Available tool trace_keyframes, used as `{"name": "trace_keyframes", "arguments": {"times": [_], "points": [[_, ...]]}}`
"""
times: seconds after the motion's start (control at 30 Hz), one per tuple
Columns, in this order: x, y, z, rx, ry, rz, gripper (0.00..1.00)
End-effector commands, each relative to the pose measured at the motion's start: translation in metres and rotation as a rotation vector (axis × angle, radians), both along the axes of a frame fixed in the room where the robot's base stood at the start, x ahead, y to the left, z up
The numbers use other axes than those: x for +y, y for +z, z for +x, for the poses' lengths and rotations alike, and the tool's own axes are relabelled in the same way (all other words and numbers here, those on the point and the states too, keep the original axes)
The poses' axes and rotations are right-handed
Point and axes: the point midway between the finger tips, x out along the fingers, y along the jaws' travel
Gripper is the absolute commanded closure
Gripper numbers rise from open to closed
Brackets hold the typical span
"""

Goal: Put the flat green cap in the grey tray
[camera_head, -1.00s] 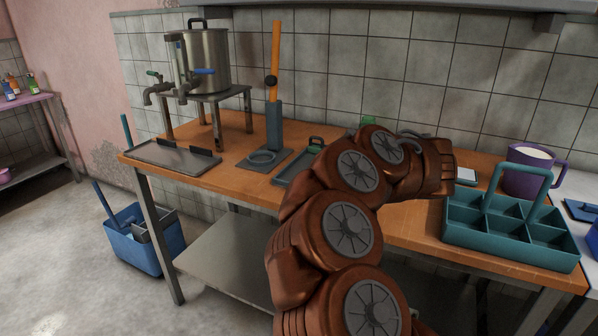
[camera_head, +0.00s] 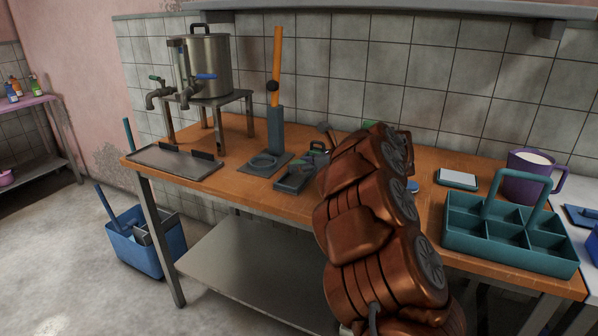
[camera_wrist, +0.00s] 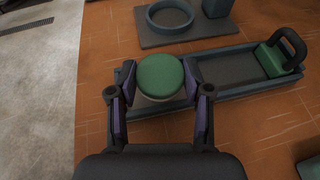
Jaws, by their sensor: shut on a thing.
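The flat green cap (camera_wrist: 160,76) is a round disc, gripped at its sides by my gripper (camera_wrist: 160,82) in the wrist view. The cap is over the left end of a long dark grey tray (camera_wrist: 235,92) and hides part of it. I cannot tell how high above the tray floor it is. The tray also shows in the head view (camera_head: 292,185), on the wooden table left of my arm. A green block with a dark loop handle (camera_wrist: 272,58) sits at the tray's right end. In the head view my arm largely hides the gripper.
A press stand with a ring base (camera_head: 264,163) stands just left of the tray, with a pot (camera_head: 208,65) on a stand beyond. A teal divided caddy (camera_head: 470,238), a purple mug (camera_head: 525,178) and a pale flat pad (camera_head: 457,178) are at right.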

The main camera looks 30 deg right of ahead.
Motion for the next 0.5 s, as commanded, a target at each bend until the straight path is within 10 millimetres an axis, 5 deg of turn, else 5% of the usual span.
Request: {"name": "trace_keyframes", "arguments": {"times": [0.5], "points": [[-0.004,-0.007,0.025,0.0,0.001,0.001,0.64]]}}
